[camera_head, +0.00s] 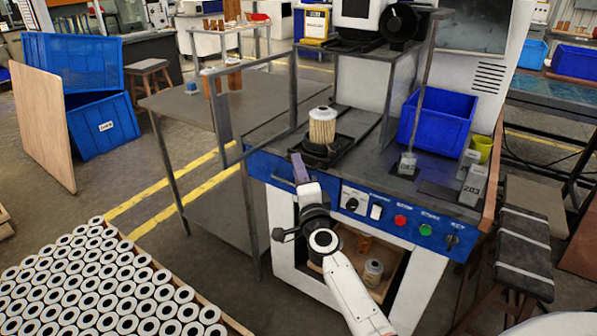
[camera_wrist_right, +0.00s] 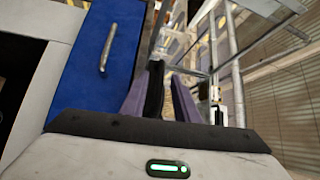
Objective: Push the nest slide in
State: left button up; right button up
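The nest slide (camera_head: 338,146) is a dark block on the machine's grey top, close to its front-left edge. A pale pleated filter cartridge (camera_head: 322,126) stands upright in it. A dark track (camera_head: 358,124) runs back from it toward the machine's upright housing. My right gripper (camera_head: 299,167) is in front of the blue front panel, left of and below the nest slide, apart from the cartridge. My left gripper is not in view.
A metal bar handle (camera_wrist_right: 108,48) on a blue panel is near my fingers in the right wrist view. The front panel carries a red button (camera_head: 400,220) and green button (camera_head: 425,230). A blue bin (camera_head: 438,118) stands right of the slide. A thin metal frame (camera_head: 293,95) rises at left.

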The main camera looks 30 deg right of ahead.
aim_at(308, 161)
jog(key=shift+w+d, duration=0.1)
grip_shut()
jog(key=d, duration=0.1)
jog(key=w+d, duration=0.1)
jog(key=d, duration=0.1)
jog(key=d+b, duration=0.1)
jog(key=shift+w+d, duration=0.2)
jog(key=shift+w, duration=0.2)
grip_release()
jog(key=shift+a, duration=0.1)
jog(key=shift+s+f, duration=0.1)
jog(key=shift+f, duration=0.1)
